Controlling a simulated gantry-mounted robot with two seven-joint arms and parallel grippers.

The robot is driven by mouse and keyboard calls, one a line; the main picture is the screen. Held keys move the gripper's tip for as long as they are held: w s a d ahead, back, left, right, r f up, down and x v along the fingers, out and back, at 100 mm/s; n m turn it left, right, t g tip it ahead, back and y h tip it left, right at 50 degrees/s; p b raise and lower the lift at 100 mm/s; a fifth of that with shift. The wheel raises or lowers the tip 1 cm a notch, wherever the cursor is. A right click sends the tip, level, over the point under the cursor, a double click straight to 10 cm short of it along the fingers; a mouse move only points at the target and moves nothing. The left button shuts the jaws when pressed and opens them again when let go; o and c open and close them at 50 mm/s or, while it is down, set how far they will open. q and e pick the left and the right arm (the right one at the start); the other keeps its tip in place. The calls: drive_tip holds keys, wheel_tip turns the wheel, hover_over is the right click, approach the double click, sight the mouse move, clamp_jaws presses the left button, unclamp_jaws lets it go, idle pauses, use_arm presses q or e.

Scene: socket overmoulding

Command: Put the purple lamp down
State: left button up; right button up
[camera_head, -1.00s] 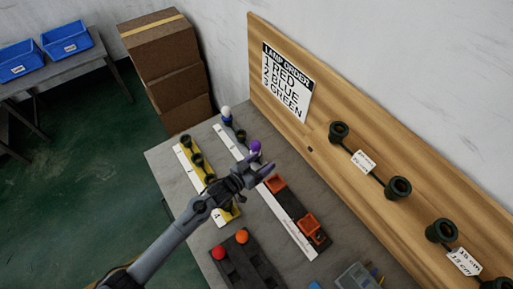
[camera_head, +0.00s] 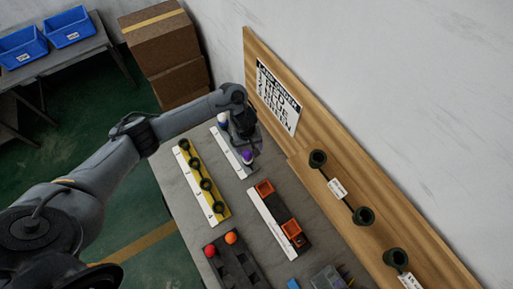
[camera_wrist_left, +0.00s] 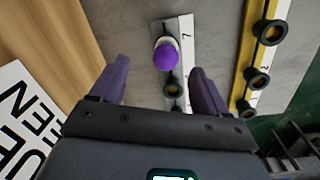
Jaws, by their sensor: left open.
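The purple lamp (camera_head: 248,157) stands at the near end of a white-edged grey strip (camera_head: 229,153) in the head view. In the left wrist view the purple lamp (camera_wrist_left: 166,56) shows its round top, with a pale collar beneath it, on the strip. My left gripper (camera_wrist_left: 159,67) is open, with one finger on each side of the lamp in the picture and no visible contact. In the head view my left gripper (camera_head: 246,146) is over the strip and hides part of it. My right gripper is not in view.
A yellow strip with sockets (camera_head: 204,184) lies to the left. A wooden board (camera_head: 330,195) borders the right.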

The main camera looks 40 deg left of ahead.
sight(248, 153)
use_arm(q)
drive_tip(key=shift+a+r+y, duration=0.3)
drive_tip(key=shift+a, duration=0.35)
drive_tip(key=shift+a+f+n+b, duration=0.2)
drive_tip(key=shift+f+n+b, duration=0.1)
wheel_tip(248, 153, down, 5)
drive_tip(key=b, duration=0.3)
drive_tip(key=shift+r+b, duration=0.15)
drive_tip(key=shift+b, duration=0.15)
drive_tip(key=shift+w+d+f+b, duration=0.15)
drive_tip(key=shift+f+b, duration=0.6)
drive_tip(key=shift+f, duration=1.85)
